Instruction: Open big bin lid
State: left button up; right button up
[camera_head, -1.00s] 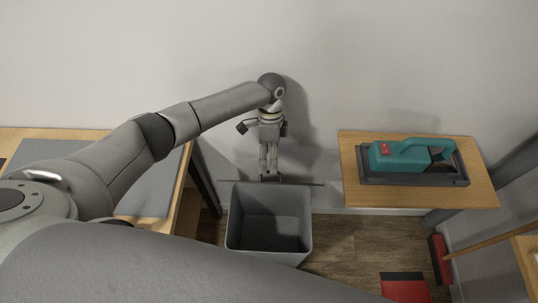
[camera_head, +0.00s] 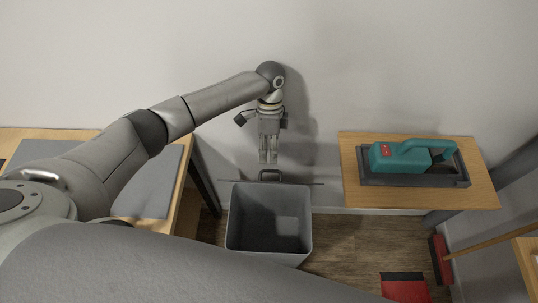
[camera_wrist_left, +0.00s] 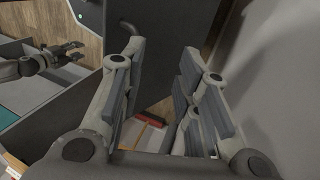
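The big grey bin (camera_head: 268,222) stands on the floor below the wall, its top open. Its lid (camera_head: 240,182) stands up at the back rim, seen nearly edge-on as a thin dark line. The lid's dark handle (camera_head: 270,173) sticks up at its middle. In the left wrist view the lid is a dark panel (camera_wrist_left: 175,65) with the handle (camera_wrist_left: 128,27) near the top. My left gripper (camera_head: 268,160) points down just above the handle, apart from it. Its fingers (camera_wrist_left: 160,100) are spread and empty. My right gripper (camera_wrist_left: 75,52) shows small in the left wrist view, fingers apart.
A wooden table (camera_head: 350,180) right of the bin holds a teal tool (camera_head: 405,156) in a dark tray (camera_head: 400,181). A workbench with a grey mat (camera_head: 150,195) is left of the bin. A red-and-black thing (camera_head: 405,289) and a red broom head (camera_head: 440,260) lie on the floor.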

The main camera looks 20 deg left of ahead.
pick_arm(q)
notch_tip(320, 180, up, 7)
jog(key=shift+s, duration=0.15)
jog(key=shift+d, duration=0.1)
dwell(0.3)
jog(key=shift+f, duration=0.1)
